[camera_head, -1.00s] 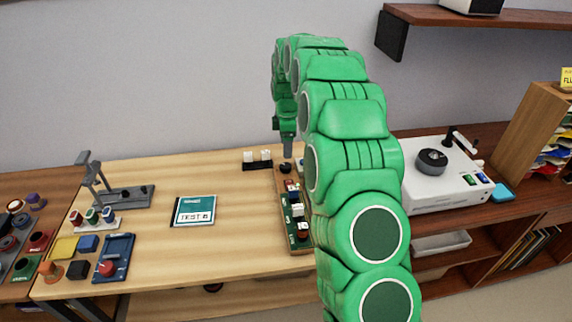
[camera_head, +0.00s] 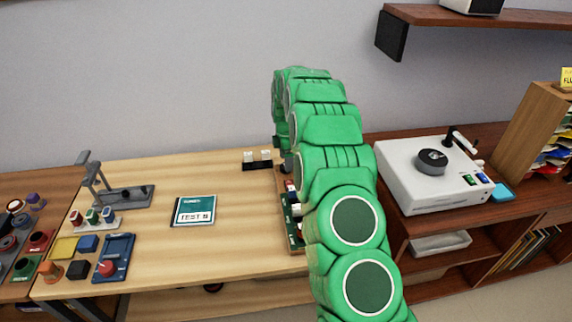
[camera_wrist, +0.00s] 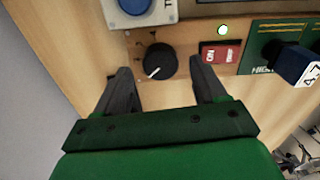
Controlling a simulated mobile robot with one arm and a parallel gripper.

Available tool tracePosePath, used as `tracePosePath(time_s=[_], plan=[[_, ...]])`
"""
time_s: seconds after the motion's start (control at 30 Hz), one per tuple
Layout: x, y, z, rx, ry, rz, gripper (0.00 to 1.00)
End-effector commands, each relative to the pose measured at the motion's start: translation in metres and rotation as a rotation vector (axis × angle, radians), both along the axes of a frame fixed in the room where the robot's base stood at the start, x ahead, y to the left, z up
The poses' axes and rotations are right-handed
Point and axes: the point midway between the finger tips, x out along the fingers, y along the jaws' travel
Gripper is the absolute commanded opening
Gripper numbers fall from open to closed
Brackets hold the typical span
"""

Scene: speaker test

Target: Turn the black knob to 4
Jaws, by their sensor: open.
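The black knob (camera_wrist: 158,61) is round with a white pointer line. It sits on a wooden panel (camera_wrist: 184,41) with small dial marks around it that are too small to read. In the wrist view its pointer aims down and to the left. My gripper (camera_wrist: 166,76) is open, with one dark finger on each side just below the knob in the picture; I cannot tell whether either finger touches it. In the head view the panel (camera_head: 284,184) is mostly hidden behind my green arm, and the knob and my fingertips cannot be made out there.
A green module (camera_wrist: 275,45) with a blue plug (camera_wrist: 300,66) is farther right. Bare table lies left of the panel.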

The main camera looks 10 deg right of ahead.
Motion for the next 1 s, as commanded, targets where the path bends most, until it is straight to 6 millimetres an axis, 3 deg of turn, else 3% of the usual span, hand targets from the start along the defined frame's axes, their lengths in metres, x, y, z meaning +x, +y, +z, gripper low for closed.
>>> tracePosePath(time_s=[0.2,0.5,0.87,1.0], plan=[[-0.001,0.0,-0.025,0.001,0.005,0.0,0.71],[-0.001,0.0,-0.028,0.001,0.001,0.0,0.71],[-0.001,0.0,-0.028,0.001,0.001,0.0,0.17],[-0.001,0.0,-0.028,0.001,0.001,-0.003,0.15]])
